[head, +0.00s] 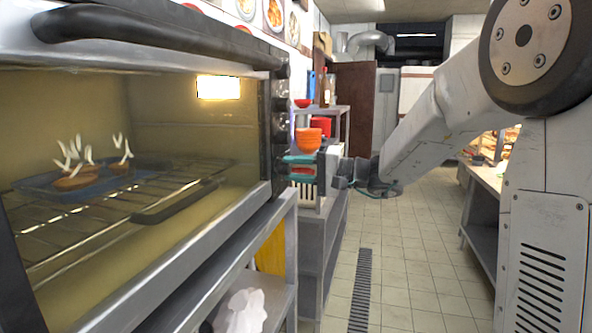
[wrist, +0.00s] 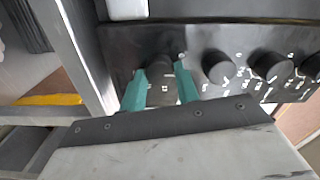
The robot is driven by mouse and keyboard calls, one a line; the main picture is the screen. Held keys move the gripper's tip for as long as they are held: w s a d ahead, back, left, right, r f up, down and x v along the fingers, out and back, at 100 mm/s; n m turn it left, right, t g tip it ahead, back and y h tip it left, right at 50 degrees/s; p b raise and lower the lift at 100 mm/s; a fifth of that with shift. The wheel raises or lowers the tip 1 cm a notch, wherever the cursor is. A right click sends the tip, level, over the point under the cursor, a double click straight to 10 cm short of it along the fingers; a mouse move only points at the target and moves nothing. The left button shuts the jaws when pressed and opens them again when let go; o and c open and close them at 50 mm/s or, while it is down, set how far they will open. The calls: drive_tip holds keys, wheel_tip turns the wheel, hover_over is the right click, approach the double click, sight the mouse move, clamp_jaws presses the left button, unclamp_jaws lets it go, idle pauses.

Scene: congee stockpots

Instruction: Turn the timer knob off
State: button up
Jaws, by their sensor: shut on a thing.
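The oven's control panel (wrist: 215,45) carries a row of round black knobs with white marks. My gripper (wrist: 160,78) has its teal fingers on either side of the end knob (wrist: 160,66) and is shut on it. In the head view, my gripper (head: 288,168) reaches from the right to the lower part of the panel at the oven's right edge. The fingers hide part of the knob there. The label and the pointer of the held knob cannot be read.
The oven (head: 120,150) has a glass door with a long dark handle (head: 160,35); a tray (head: 75,182) of food sits on the rack inside. Orange bowls (head: 309,140) stand on a counter behind my gripper. The tiled floor (head: 420,260) is open to the right.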

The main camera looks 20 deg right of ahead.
drive_tip(key=o, duration=1)
drive_tip(key=shift+c, duration=0.2)
drive_tip(key=v, duration=0.7)
drive_tip(key=shift+s+d, duration=0.25)
drive_tip(key=shift+d, duration=0.05)
